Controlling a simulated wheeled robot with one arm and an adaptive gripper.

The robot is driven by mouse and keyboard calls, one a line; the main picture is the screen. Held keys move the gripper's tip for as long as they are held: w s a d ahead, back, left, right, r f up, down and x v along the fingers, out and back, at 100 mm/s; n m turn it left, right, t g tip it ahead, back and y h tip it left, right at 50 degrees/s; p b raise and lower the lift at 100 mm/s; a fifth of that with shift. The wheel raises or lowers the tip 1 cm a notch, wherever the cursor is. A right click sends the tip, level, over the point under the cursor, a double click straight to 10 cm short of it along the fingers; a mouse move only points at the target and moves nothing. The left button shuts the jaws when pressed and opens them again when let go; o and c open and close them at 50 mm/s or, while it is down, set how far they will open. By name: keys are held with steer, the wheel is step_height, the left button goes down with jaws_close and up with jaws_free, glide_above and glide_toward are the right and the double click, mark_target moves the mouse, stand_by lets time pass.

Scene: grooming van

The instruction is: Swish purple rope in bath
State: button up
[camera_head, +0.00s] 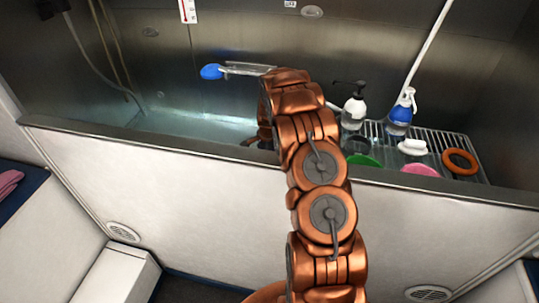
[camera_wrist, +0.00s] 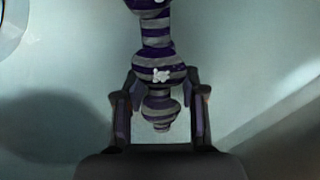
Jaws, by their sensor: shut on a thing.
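The purple rope (camera_wrist: 157,35), striped purple and grey with knots and small white marks, shows in the wrist view. My gripper (camera_wrist: 161,82) is shut on it near its lower knotted end, with a finger on each side; the rest extends away from me. In the head view my arm reaches over the front wall into the bath (camera_head: 110,135), and the rope and fingers are hidden behind the arm and wall. Pale bluish water (camera_head: 200,128) shows in the left part of the bath. I cannot tell whether the rope touches the water.
A rack (camera_head: 465,172) at right holds a black-topped pump bottle (camera_head: 354,110), a blue spray bottle (camera_head: 400,115), a white brush (camera_head: 412,147), an orange ring (camera_head: 460,162), and green (camera_head: 366,160) and pink (camera_head: 420,169) items. A blue-ended thing (camera_head: 211,72) sticks out at the back.

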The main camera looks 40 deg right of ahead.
steer(key=shift+s+d+b, duration=0.55)
steer(key=shift+s+d, duration=1.8)
steer(key=shift+s, duration=0.2)
stand_by(0.4)
steer(key=shift+r, duration=0.1)
steer(key=shift+r+p, duration=1.25)
steer(key=shift+r, duration=4.7)
step_height(320, 180, up, 16)
steer(key=p, duration=0.3)
steer(key=shift+p, duration=0.35)
